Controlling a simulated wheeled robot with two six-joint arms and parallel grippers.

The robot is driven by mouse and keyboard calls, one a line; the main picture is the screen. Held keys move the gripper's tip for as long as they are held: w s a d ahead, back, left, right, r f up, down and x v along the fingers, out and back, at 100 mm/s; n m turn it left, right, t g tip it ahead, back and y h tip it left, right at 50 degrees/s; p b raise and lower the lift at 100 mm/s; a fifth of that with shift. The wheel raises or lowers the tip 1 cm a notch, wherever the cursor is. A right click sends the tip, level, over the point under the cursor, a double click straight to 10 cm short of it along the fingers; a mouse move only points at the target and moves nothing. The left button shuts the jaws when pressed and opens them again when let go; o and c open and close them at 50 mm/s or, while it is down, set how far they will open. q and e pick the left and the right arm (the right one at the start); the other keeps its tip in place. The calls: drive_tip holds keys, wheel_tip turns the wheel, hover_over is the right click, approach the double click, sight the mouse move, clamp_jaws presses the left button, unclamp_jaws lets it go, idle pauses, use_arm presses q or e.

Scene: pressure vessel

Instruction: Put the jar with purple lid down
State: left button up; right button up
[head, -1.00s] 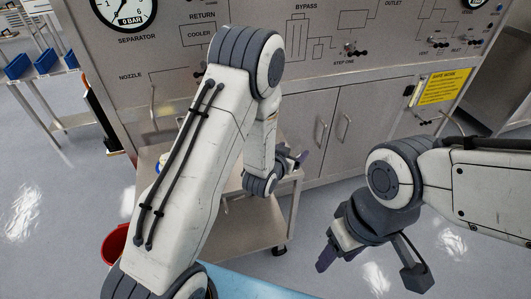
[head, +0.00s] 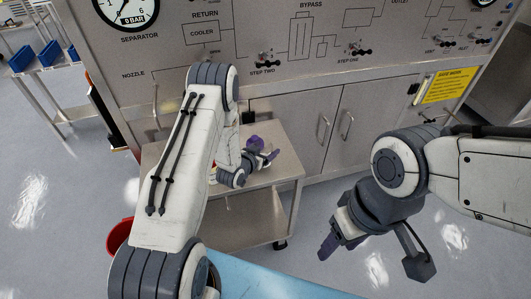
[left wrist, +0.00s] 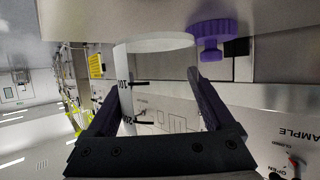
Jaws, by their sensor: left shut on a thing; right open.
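My left gripper (left wrist: 158,88) is shut on a clear jar (left wrist: 158,68) with black scale marks, seen in the left wrist view, which is upside down. A purple ribbed lid (left wrist: 212,30) shows beside the jar; I cannot tell whether it is joined to it. In the head view purple also shows (head: 254,142) by my left gripper (head: 258,163), over the steel cart (head: 270,182). My arm hides most of the jar there, and whether its base touches the cart top is unclear. My right gripper (head: 345,240) is open and empty over the floor.
The grey panel cabinet (head: 300,130) with gauges and valve handles stands behind the cart. A red bin (head: 119,236) is on the left and a blue surface (head: 255,282) is at the front. The cart's right front part looks clear.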

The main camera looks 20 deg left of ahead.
use_arm(q)
wheel_tip(320, 180, down, 3)
drive_tip(key=shift+r, duration=0.2)
drive_tip(key=shift+f, duration=0.25)
drive_tip(key=o, duration=1.2)
drive_tip(key=shift+r, duration=0.1)
drive_tip(key=shift+r, duration=0.1)
